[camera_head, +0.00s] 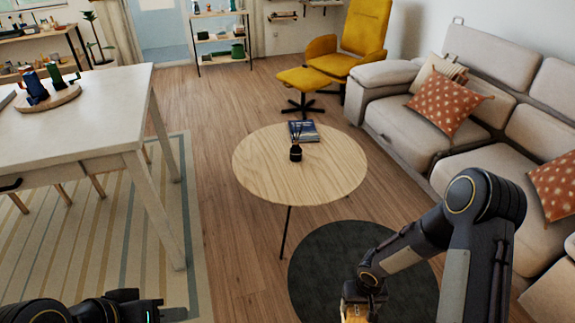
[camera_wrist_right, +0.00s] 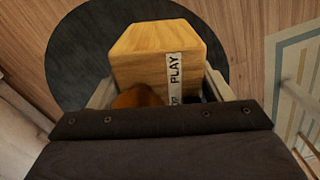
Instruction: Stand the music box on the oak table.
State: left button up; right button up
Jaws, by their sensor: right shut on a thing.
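The music box is a light wooden block with a white strip reading "PLAY" (camera_wrist_right: 155,55) in the right wrist view. My right gripper (camera_wrist_right: 160,95) is shut on it. In the head view the music box (camera_head: 355,314) shows only partly at the bottom edge, below my right gripper (camera_head: 362,292), above or near the dark round rug. The oak table (camera_head: 262,165) is the round pale wooden one in the middle, farther ahead than the gripper. My left gripper (camera_head: 172,314) is at the bottom left, partly cut off; its fingers are not clear.
A small dark reed diffuser (camera_head: 295,153) and a blue book (camera_head: 304,131) stand on the oak table; its left, right and front areas are bare. A dark round rug (camera_head: 325,262) lies in front. A sofa (camera_head: 395,130) is right, a white table (camera_head: 100,120) left.

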aim_at(284, 184)
jog(key=j, duration=1.3)
jog(key=i+j, duration=0.4)
jog(key=i, duration=0.2)
jog(key=i+j+z, duration=0.1)
jog(key=i+j, duration=0.3)
jog(key=i, duration=0.25)
jog(key=i+l, duration=0.15)
jog(key=i, duration=0.4)
jog(key=i+l, duration=0.1)
jog(key=i, duration=0.4)
